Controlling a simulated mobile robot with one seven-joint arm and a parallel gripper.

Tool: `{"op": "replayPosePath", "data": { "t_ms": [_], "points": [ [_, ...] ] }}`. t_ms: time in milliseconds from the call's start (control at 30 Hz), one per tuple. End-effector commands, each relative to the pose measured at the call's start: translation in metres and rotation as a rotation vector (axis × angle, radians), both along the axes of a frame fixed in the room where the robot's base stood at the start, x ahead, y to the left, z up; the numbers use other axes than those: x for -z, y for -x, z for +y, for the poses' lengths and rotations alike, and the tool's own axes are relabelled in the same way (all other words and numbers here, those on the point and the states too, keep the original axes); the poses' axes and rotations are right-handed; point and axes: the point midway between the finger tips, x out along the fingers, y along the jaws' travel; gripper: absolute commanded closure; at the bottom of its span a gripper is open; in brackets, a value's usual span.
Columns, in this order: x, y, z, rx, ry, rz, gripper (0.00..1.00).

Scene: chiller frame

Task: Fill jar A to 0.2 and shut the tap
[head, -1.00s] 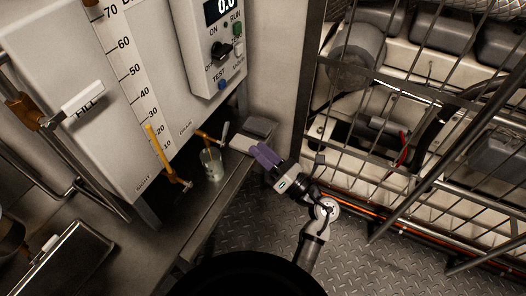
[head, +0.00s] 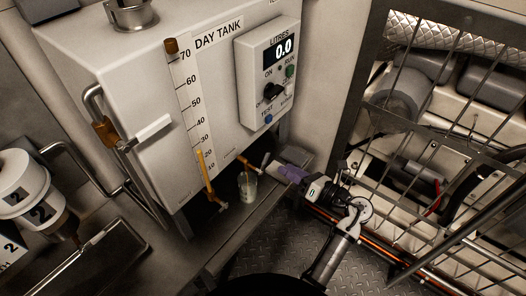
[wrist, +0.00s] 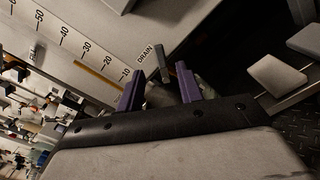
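A clear jar (head: 247,185) stands upright on the shelf under the drain tap (head: 248,163) of the day tank (head: 160,165). No label shows on it, and I cannot tell its level. The tap's grey lever (head: 265,160) points up and out. My gripper (head: 280,170), with purple fingers, is just right of the lever. In the wrist view my gripper (wrist: 158,78) is open, and the grey lever (wrist: 162,62) lies in line with the gap, just beyond the fingertips. A glassy shape, perhaps the jar, is partly hidden behind the right finger.
The panel display (head: 285,48) reads 0.0 litres. A sight gauge (head: 202,170) with an orange column stands left of the tap. A metal cage (head: 440,135) closes off machinery on the right. A grey block (head: 292,156) sits on the shelf behind my gripper.

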Motion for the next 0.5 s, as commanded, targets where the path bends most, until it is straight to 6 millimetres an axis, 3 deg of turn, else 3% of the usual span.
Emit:
{"op": "replayPosePath", "data": {
  "t_ms": [300,500],
  "points": [
    [-0.002,-0.04,0.056,-0.003,-0.001,-0.001,0.64],
    [-0.001,-0.055,0.077,0.0,-0.001,-0.002,0.64]
  ]
}}
